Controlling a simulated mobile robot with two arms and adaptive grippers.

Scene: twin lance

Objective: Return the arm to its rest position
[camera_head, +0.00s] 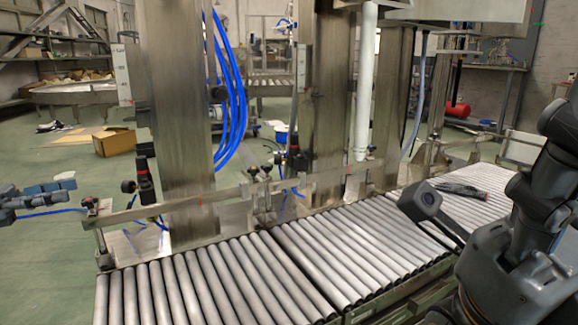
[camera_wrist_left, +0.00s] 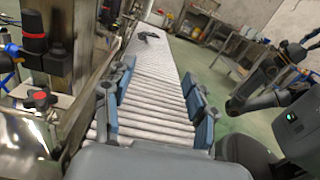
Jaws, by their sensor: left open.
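My left gripper (camera_head: 62,184) comes in at the left edge of the head view, with blue-grey finger pads. In the left wrist view its pads stand wide apart on either side of the rollers, and the left gripper (camera_wrist_left: 156,98) is open and empty. In the head view it is left of the conveyor's metal side rail. My right arm (camera_head: 535,190) is dark grey and bent at the right edge; it also shows at the right of the left wrist view (camera_wrist_left: 262,85). I cannot make out the right gripper.
A roller conveyor (camera_head: 330,255) runs across the front, with a dark object (camera_head: 462,190) lying on it. Steel posts (camera_head: 178,110), blue hoses (camera_head: 236,100) and a red-knobbed fixture (camera_wrist_left: 38,97) stand close by. A cardboard box (camera_head: 114,141) sits on the green floor.

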